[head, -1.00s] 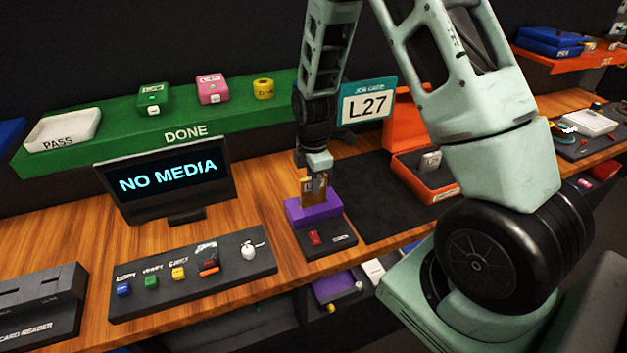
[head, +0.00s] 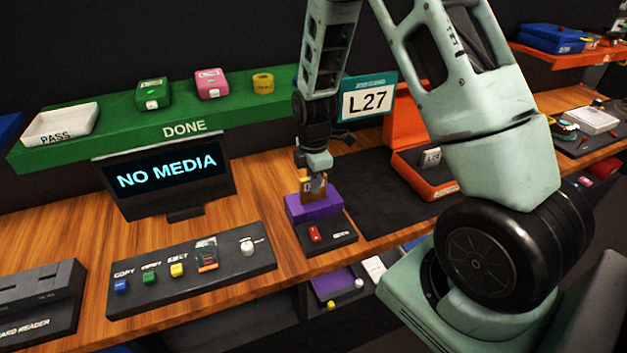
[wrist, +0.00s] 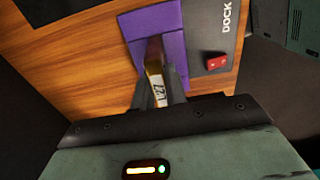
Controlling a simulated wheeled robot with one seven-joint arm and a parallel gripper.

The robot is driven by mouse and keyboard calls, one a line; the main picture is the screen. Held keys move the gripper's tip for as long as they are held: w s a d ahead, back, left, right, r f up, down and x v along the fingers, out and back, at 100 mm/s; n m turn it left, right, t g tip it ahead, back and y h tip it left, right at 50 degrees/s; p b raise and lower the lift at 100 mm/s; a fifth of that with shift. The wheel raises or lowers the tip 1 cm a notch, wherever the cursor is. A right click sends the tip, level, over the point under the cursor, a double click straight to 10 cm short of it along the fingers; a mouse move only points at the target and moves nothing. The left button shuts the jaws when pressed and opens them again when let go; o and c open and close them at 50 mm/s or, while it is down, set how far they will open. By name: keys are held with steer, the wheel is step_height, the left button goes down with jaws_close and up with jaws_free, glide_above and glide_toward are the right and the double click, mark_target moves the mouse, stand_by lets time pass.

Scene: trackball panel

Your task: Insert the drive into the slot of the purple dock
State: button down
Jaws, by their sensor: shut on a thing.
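The purple dock (head: 314,207) sits on a dark base on the wooden desk, with a red switch (head: 315,233) on its front part. It also shows in the wrist view (wrist: 172,28), beside the word DOCK. My gripper (head: 313,180) is directly above the dock, pointing down. It is shut on the drive (head: 318,189), a tan-gold piece with a pale label, which shows between the fingers in the wrist view (wrist: 157,88). The drive's lower end meets the dock's top; how deep it sits in the slot I cannot tell. The slot itself is hidden.
A monitor (head: 168,178) reading NO MEDIA stands left. A button panel (head: 215,272) lies in front of it. A green DONE shelf (head: 110,139) runs behind. An open orange case (head: 440,188) lies right of the dock on a dark mat (head: 375,215).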

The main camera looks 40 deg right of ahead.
steer(key=shift+f+b, duration=0.7)
steer(key=shift+f, duration=0.3)
stand_by(0.3)
steer(key=c, duration=1.3)
jaws_free()
steer(key=shift+c, duration=0.2)
steer(key=shift+r, duration=0.1)
steer(key=shift+r+p, duration=4.25)
steer(key=shift+r, duration=1.25)
